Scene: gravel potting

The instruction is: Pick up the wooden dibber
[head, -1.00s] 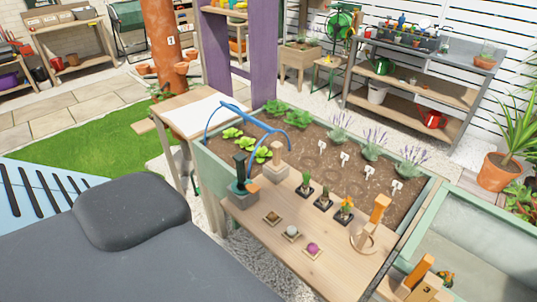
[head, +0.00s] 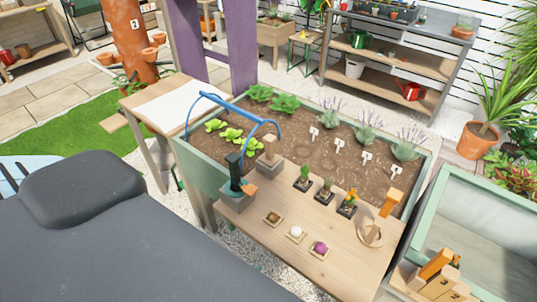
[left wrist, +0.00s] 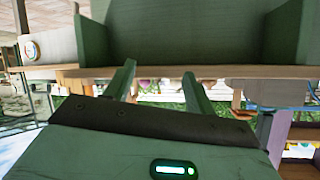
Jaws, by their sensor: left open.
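In the head view a pale wooden tool (head: 269,149) stands upright in a grey block at the back left of the wooden bench top (head: 335,260); it looks like the dibber, though it is small. A dark-handled tool (head: 233,168) stands in another grey block in front of it. An orange-brown wooden piece (head: 391,203) stands at the bench's right side beside a wooden ring (head: 370,233). My left gripper (left wrist: 160,85) shows in the left wrist view, its two green fingers apart with nothing between them. It is outside the head view. My right gripper is in neither view.
A soil bed (head: 329,155) with plants and white markers lies behind the bench. Small potted plants (head: 324,190) and square dishes (head: 296,234) occupy the bench. A blue hoop (head: 225,103) arches near the tools. A green-rimmed trough (head: 428,212) stands at right. Bare wood lies front right.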

